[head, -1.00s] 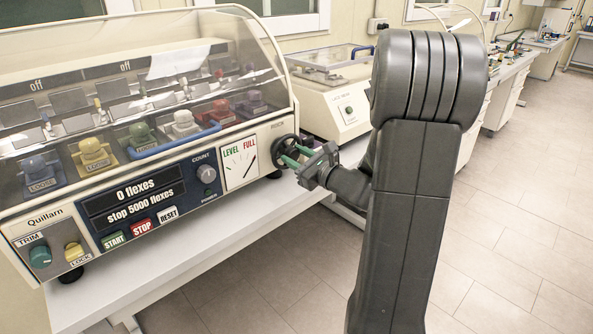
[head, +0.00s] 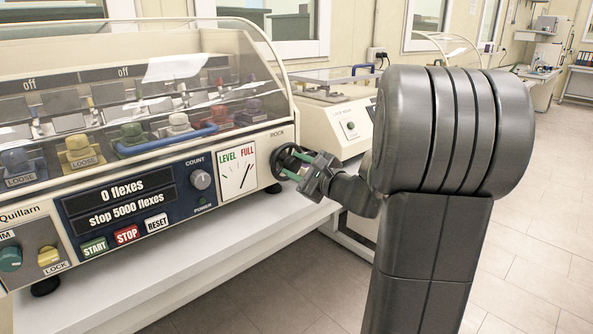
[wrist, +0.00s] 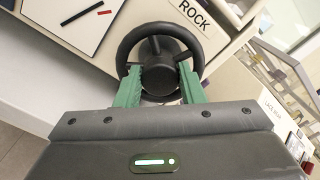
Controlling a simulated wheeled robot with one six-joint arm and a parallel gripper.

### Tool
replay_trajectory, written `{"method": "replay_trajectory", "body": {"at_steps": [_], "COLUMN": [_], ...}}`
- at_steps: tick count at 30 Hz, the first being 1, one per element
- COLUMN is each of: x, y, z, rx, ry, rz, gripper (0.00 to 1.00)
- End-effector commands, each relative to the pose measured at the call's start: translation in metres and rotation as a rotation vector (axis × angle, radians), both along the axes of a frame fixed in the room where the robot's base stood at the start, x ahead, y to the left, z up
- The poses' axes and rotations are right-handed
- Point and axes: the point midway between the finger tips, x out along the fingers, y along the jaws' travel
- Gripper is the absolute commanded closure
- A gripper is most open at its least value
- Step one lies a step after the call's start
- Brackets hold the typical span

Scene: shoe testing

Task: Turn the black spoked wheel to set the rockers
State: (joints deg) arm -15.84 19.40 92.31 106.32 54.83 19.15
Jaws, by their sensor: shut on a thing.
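The black spoked wheel (head: 290,158) is on the right end of the cream machine's front, under the ROCK label. My gripper (head: 287,166) is shut on the wheel, its green fingers reaching in from the right. In the wrist view the wheel (wrist: 160,58) shows its hub and spokes, with a green finger (wrist: 128,90) at its left and another (wrist: 190,85) at its right. The gauge (head: 236,170) left of the wheel reads LEVEL and FULL; its black needle leans up and right. The rockers sit behind the clear cover, partly hidden by glare.
The flex counter (head: 118,192) shows 0 flexes, stop 5000. A blue handle bar (head: 165,142) crosses the cover. Another cream machine (head: 335,118) stands behind my arm. Open floor lies at the right.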

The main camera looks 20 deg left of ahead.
Motion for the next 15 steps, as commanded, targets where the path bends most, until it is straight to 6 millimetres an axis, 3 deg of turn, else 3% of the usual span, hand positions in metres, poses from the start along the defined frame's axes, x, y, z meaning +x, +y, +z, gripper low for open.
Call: {"method": "replay_trajectory", "body": {"at_steps": [8,9,12,15], "x": [-0.0002,-0.0002,-0.0001,0.0], "y": [-0.0002,-0.0002,-0.0001,-0.0001], "z": [-0.0009,-0.0009,-0.0008,-0.0006], "rx": [-0.002,-0.002,-0.001,-0.001], "ry": [0.002,0.002,0.001,0.001], "rz": [-0.001,-0.001,0.0,0.0], "gripper": [0.87,0.61,0.43,0.43]}}
